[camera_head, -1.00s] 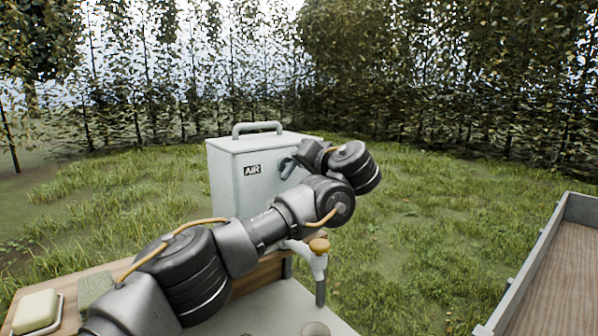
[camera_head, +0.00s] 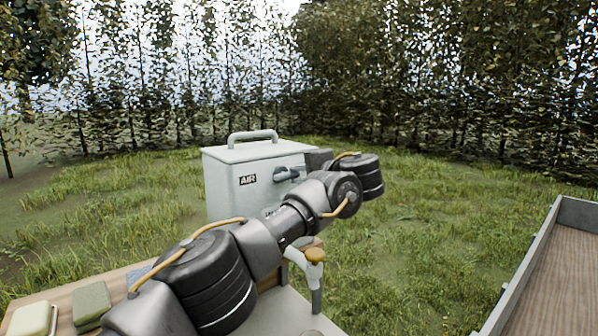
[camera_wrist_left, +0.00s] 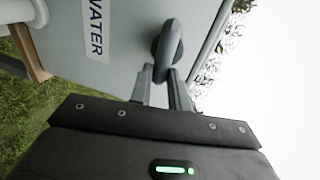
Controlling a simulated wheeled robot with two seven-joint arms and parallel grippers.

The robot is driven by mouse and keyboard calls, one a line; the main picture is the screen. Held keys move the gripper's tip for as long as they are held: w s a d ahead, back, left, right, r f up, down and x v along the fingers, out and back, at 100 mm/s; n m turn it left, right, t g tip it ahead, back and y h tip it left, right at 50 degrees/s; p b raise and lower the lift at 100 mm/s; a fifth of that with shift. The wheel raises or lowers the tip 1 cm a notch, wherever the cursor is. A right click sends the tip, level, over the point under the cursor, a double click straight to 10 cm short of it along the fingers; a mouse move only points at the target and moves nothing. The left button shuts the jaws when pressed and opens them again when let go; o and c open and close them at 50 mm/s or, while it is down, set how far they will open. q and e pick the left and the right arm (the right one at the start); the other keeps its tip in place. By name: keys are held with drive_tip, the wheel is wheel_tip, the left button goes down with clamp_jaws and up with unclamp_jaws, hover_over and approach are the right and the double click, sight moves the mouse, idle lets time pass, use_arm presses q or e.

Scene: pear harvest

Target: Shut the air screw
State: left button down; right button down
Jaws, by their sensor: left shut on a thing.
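The pale grey tank (camera_head: 222,185) with an AIR label and a top handle stands beyond my left arm. The air screw (camera_wrist_left: 168,48), a grey winged or looped knob, projects from the tank's face in the left wrist view. My left gripper (camera_head: 285,174) is at the tank's face beside the AIR label, with its fingers (camera_wrist_left: 160,88) shut on the screw. In the head view I cannot clearly separate the screw from the fingers. A WATER label (camera_wrist_left: 95,28) shows on the same face. My right gripper is not in view.
A soap bar (camera_head: 32,320) and a green sponge (camera_head: 91,304) lie on the wooden shelf at lower left. A cargo bed's grey wall (camera_head: 530,250) is at right. Grass lies between.

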use_arm(q)
drive_tip(key=shift+m, duration=0.3)
drive_tip(key=c, duration=1.3)
unclamp_jaws()
drive_tip(key=shift+d, duration=0.1)
